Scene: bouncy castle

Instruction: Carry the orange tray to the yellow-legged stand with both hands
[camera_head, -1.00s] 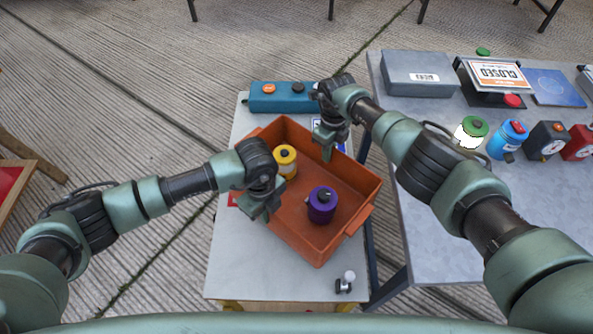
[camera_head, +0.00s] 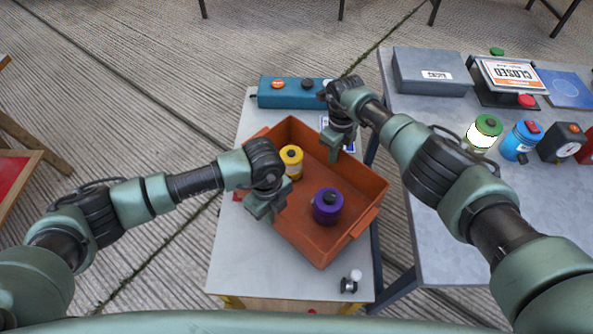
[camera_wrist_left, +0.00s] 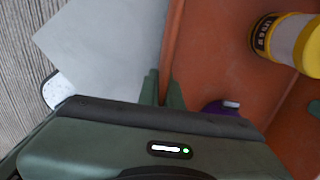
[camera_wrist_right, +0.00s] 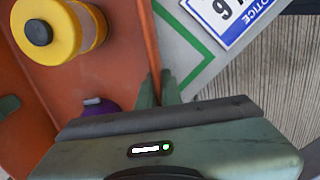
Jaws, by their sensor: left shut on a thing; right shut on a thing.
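The orange tray (camera_head: 345,215) is over the white top of the yellow-legged stand (camera_head: 235,255); I cannot tell whether it touches. A yellow leg (camera_head: 232,302) shows at the stand's front. A yellow canister (camera_head: 291,160) and a purple canister (camera_head: 327,206) are inside the tray. My left gripper (camera_head: 270,212) is shut on the tray's left wall, which also shows in the left wrist view (camera_wrist_left: 173,40). My right gripper (camera_head: 338,152) is shut on the far right wall, seen in the right wrist view (camera_wrist_right: 150,45). The tray's underside is hidden.
A teal box with knobs (camera_head: 292,97) sits at the stand's back edge. A small black and silver item (camera_head: 349,284) is at its front right. A notice card (camera_wrist_right: 225,15) lies by the right gripper. A grey table (camera_head: 435,245) with several objects stands close on the right.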

